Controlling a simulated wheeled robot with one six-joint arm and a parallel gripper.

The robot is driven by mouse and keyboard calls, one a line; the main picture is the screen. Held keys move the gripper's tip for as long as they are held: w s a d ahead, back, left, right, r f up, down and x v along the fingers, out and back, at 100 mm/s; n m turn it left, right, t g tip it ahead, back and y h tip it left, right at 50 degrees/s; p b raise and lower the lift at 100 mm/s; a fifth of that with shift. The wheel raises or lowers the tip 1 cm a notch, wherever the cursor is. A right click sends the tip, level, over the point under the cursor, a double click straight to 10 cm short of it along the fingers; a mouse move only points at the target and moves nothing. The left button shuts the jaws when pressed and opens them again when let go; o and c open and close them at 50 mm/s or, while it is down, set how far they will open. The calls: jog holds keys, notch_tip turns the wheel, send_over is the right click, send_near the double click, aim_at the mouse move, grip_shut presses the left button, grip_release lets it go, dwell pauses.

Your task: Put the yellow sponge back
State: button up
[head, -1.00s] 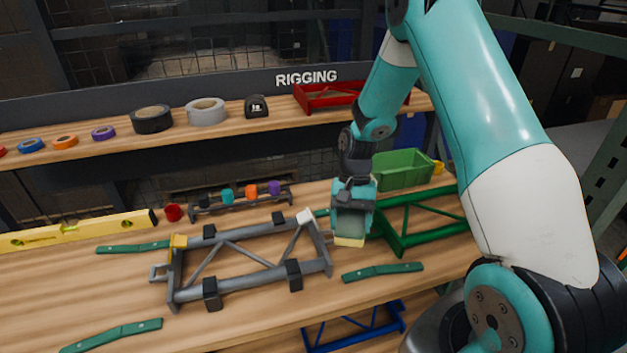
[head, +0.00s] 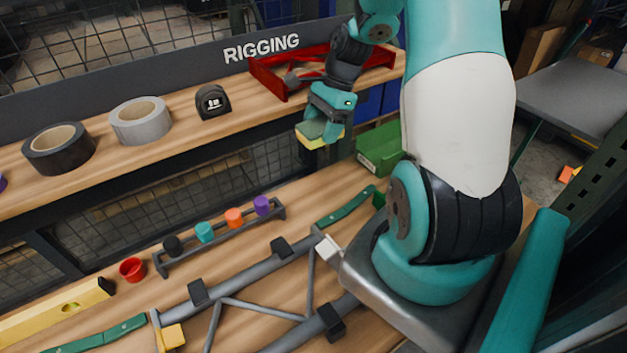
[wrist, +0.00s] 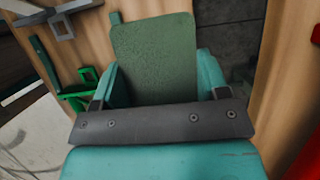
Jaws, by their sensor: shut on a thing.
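The yellow sponge (head: 312,141) has a green scouring side and a yellow side. My gripper (head: 322,128) is shut on it and holds it in the air, near the front edge of the upper shelf and below the red rack in the head view. In the wrist view the sponge's green face (wrist: 155,60) shows between the two teal fingers.
The upper shelf (head: 180,150) holds a red rack (head: 275,80), a tape measure (head: 213,101), grey tape (head: 140,121) and black tape (head: 58,148). Below are a green bin (head: 380,148), a plug rack (head: 222,236), a red cup (head: 132,269) and grey frame bars (head: 240,278).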

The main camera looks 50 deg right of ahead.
aim_at(316, 191)
notch_tip(316, 191, down, 17)
jog(key=shift+f+p, duration=0.15)
jog(key=shift+p, duration=0.5)
jog(key=shift+f, duration=0.15)
jog(key=o, duration=0.8)
